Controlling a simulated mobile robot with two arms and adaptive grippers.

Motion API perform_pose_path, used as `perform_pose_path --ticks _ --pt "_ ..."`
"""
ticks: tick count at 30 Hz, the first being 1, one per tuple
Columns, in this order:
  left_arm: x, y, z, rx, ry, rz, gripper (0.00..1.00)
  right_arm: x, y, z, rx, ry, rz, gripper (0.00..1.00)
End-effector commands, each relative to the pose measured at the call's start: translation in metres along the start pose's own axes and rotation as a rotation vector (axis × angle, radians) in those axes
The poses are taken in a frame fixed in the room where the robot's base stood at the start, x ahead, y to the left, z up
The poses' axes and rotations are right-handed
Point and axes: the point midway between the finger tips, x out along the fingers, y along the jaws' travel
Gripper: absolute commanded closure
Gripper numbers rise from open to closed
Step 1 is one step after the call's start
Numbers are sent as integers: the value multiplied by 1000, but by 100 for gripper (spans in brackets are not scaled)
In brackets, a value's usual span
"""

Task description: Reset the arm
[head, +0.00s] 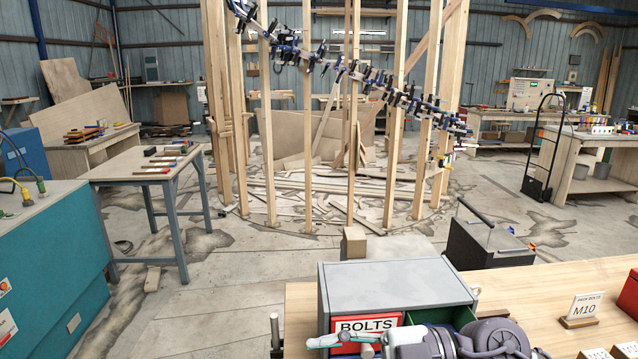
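One of my arms (490,338) enters at the bottom edge, right of centre, and reaches left across the front of a bolts cabinet. I take it as my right arm. Its gripper end (345,342) lies in front of the red and white BOLTS label, and the frame edge cuts off part of it. Whether its fingers are open or shut does not show. My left gripper is not in view. The grey bolts cabinet (395,283) stands on a wooden bench (540,285). A green drawer part (452,319) shows at its right front, partly behind the arm.
An M10 sign (584,309) stands on the bench at right. A black toolbox (487,243) is behind the bench. A teal machine (60,275) and a table (145,168) stand at left. Wooden posts with a clamped curved stringer (350,72) rise behind. The floor at centre left is mostly clear.

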Motion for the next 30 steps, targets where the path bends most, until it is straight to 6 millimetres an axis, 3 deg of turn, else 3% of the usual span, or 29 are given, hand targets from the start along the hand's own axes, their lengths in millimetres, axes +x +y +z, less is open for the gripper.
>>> perform_pose_path --ticks 2,5,8,11,15,19,24,30 --pt "0 0 -1 0 1 0 45 3 26 -20 7 130 265 61" --pt "0 0 -1 0 1 0 45 -20 60 -21 51 176 625 61" --pt "0 0 -1 0 1 0 45 -62 78 7 155 96 967 61" --pt "0 0 -1 0 2 0 45 -108 65 58 317 -103 1246 61" --pt "0 0 -2 0 4 0 45 -156 0 128 583 -472 1439 61" --pt "0 0 -3 0 6 0 45 -178 -87 169 837 -812 1434 61" --pt "0 0 -3 0 6 0 45 -183 -185 183 1092 -1125 1286 61" --pt "0 0 -4 0 6 0 45 -178 -264 173 1291 -1329 1081 61"
